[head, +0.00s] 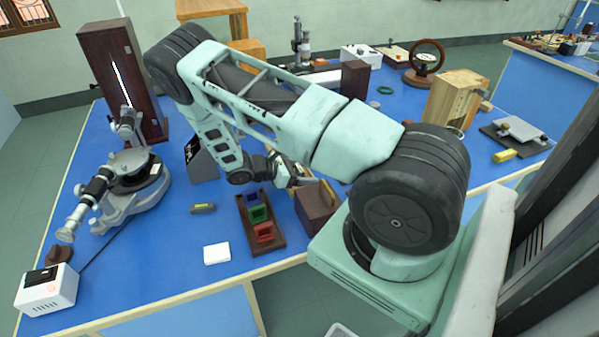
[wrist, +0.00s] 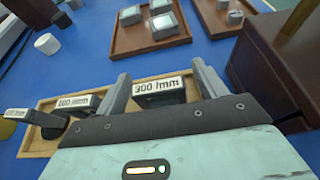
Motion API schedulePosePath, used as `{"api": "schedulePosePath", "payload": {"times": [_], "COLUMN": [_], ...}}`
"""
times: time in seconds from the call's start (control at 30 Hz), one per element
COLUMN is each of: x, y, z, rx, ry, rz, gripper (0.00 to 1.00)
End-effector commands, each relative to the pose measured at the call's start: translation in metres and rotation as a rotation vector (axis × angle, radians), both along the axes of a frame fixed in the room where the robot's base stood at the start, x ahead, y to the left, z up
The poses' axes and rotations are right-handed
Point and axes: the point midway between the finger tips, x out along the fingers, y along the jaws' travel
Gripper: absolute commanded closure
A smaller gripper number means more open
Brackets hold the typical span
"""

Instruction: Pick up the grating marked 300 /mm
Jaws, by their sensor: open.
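The grating marked 300 /mm (wrist: 158,88) stands upright in a pale wooden tray (wrist: 40,147) in the wrist view. My gripper (wrist: 160,73) is open, with one finger on each side of this grating. I cannot tell whether either finger touches it. The gripper body hides the lower part of the view. In the head view my gripper is mostly hidden behind my arm.
A dark brown box (wrist: 275,65) stands close to the right of the fingers. Brown trays (wrist: 120,50) with small grey blocks lie beyond. In the head view, a tray with blue, green and red frames (head: 264,232) and a white block (head: 217,253) lie near the front edge.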

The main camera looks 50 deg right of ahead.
Motion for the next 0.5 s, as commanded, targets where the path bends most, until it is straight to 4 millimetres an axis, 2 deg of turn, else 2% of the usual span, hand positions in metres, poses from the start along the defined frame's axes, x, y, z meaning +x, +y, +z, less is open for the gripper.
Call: {"api": "schedulePosePath", "payload": {"times": [0.27, 0.43, 0.5], "x": [-0.0011, -0.0011, -0.0011], "y": [-0.0028, -0.0027, -0.0027], "z": [-0.0019, -0.0017, -0.0016], "rx": [0.0, 0.0, 0.0], "ry": [-0.001, -0.001, -0.001], "rz": [0.002, 0.002, 0.002], "gripper": [0.29, 0.76, 0.79]}}
